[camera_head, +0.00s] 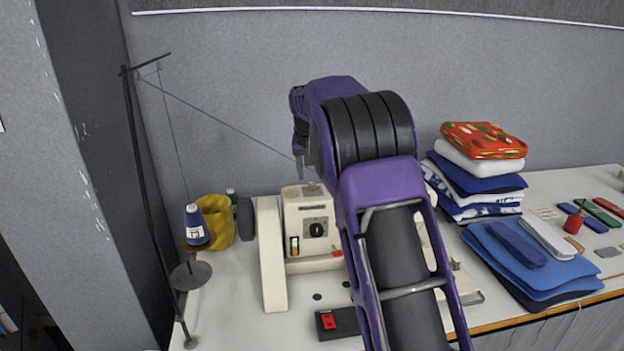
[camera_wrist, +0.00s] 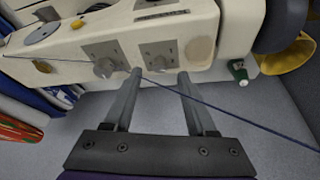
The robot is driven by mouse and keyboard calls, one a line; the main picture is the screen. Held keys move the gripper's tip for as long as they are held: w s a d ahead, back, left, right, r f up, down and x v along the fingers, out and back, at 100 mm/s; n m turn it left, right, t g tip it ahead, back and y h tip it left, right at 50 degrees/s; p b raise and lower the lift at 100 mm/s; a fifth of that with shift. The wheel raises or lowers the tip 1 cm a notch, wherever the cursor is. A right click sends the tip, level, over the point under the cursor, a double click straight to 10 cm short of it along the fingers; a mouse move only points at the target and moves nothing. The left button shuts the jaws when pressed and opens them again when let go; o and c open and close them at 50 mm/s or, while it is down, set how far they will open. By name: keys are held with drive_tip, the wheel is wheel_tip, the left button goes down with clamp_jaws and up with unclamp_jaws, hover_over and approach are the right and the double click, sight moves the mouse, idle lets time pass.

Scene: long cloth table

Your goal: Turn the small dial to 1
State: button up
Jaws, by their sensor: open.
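A cream sewing machine (camera_head: 270,252) stands on the table, partly hidden behind my arm. A black dial (camera_head: 316,229) sits on its front plate in the head view. The wrist view shows the machine (camera_wrist: 215,20) close up from above, with a grey knob on a square plate (camera_wrist: 105,66) and another square plate (camera_wrist: 160,52) beside it. I cannot tell which is the small dial, and no number is readable. My gripper (camera_wrist: 160,74) is open and empty, its fingertips over the machine's edge near the plates. Contact cannot be told.
A blue thread (camera_wrist: 235,112) crosses the wrist view at the fingers. A thread stand (camera_head: 135,150), blue spool (camera_head: 196,226) and yellow container (camera_head: 218,222) stand left. Folded cloth (camera_head: 478,172) and a blue cloth pile (camera_head: 530,270) lie right. A wall (camera_head: 235,100) rises behind.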

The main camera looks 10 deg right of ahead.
sight(312, 187)
drive_tip(key=shift+x, duration=1.3)
clamp_jaws()
